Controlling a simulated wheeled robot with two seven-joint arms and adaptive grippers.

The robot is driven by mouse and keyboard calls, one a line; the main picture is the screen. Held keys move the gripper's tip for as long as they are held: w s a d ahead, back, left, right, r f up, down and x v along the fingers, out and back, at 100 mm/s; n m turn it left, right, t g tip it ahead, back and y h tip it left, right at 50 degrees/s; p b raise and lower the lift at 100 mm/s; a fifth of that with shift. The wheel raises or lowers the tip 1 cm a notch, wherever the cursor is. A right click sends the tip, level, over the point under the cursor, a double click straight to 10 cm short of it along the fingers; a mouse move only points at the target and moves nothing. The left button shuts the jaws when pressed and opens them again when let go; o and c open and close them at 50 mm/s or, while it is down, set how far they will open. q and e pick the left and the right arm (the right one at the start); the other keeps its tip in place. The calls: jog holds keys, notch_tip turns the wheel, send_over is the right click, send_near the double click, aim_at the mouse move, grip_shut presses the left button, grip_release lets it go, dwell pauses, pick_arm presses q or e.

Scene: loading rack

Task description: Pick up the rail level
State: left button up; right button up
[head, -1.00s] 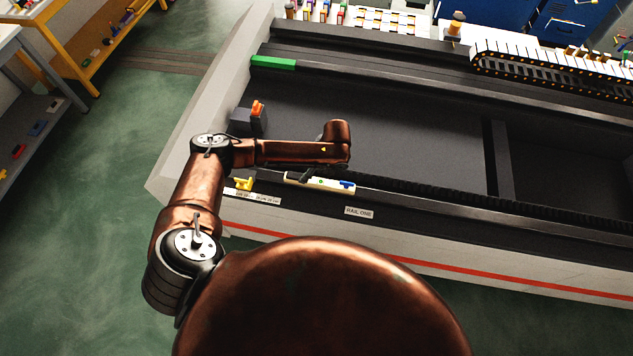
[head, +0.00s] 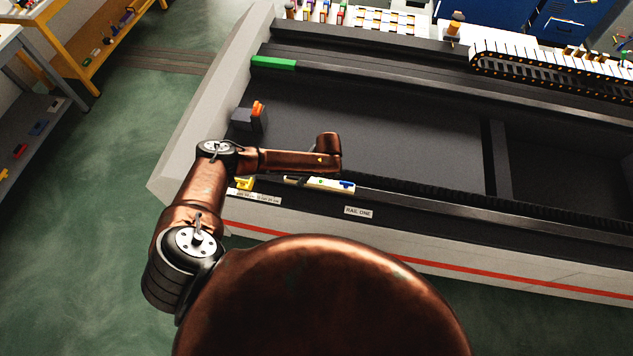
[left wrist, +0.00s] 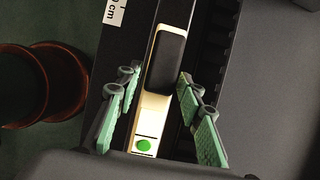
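The rail level, a cream bar with a green spot and a blue part near its right end (head: 338,184), lies along the near rail. In the left wrist view the level (left wrist: 150,117) has a black block on top and a green spot. My left gripper (left wrist: 157,98) is open, its green-padded fingers on either side of the level with a gap on each side. Whether the fingers reach down beside it cannot be told. In the head view my left arm hides most of this gripper. My right gripper is not in view.
A yellow piece (head: 244,183) sits on the rail left of the level. A dark block with an orange top (head: 257,108) and a green bar (head: 273,62) lie farther back. A RAIL ONE label (head: 358,212) is on the front edge. The recessed bed behind the rail is mostly clear.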

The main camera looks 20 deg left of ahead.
pick_arm(q)
grip_shut()
jog(key=shift+r, duration=0.1)
dwell(0.3)
